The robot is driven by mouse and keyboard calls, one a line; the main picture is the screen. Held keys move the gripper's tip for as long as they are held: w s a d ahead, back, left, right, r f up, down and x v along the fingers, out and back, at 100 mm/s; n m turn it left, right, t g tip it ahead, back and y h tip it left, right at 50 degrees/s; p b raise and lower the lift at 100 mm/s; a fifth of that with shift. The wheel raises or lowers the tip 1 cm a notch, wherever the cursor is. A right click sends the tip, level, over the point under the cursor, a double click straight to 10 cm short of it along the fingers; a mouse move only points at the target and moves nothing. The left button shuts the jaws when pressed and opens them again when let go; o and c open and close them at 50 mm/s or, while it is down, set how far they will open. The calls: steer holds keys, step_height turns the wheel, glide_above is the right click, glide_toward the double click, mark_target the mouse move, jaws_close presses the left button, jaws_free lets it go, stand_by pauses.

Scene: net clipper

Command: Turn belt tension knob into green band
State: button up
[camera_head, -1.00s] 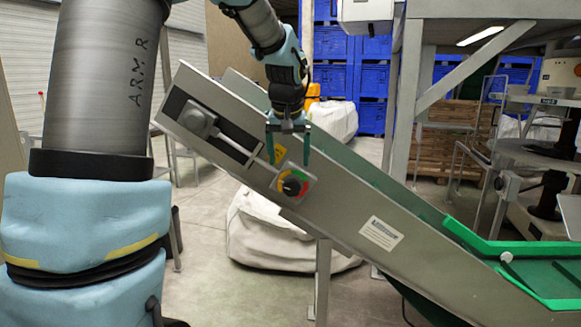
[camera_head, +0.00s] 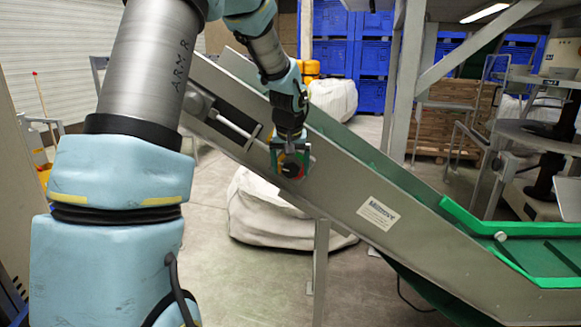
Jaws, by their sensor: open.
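The belt tension knob (camera_head: 291,170) is a dark round knob on the grey side plate of the inclined conveyor (camera_head: 350,185). Its dial has coloured bands; a bit of red shows beside the knob, and the rest is largely hidden by my gripper. My gripper (camera_head: 291,172) is open, pointing down, with its two green fingers on either side of the knob in this view. I cannot tell whether the fingers touch it. The knob's pointer and the green band cannot be made out.
A rod and slotted tension bracket (camera_head: 232,127) lie up-left of the knob. A white sack (camera_head: 270,215) stands on the floor behind the conveyor leg (camera_head: 321,270). A green-edged hopper (camera_head: 520,250) is at lower right. Blue crates (camera_head: 375,60) stand at the back.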

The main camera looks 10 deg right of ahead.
steer(key=shift+c, duration=0.4)
steer(key=c, duration=1.3)
steer(key=shift+f+b, duration=0.1)
steer(key=shift+b, duration=0.2)
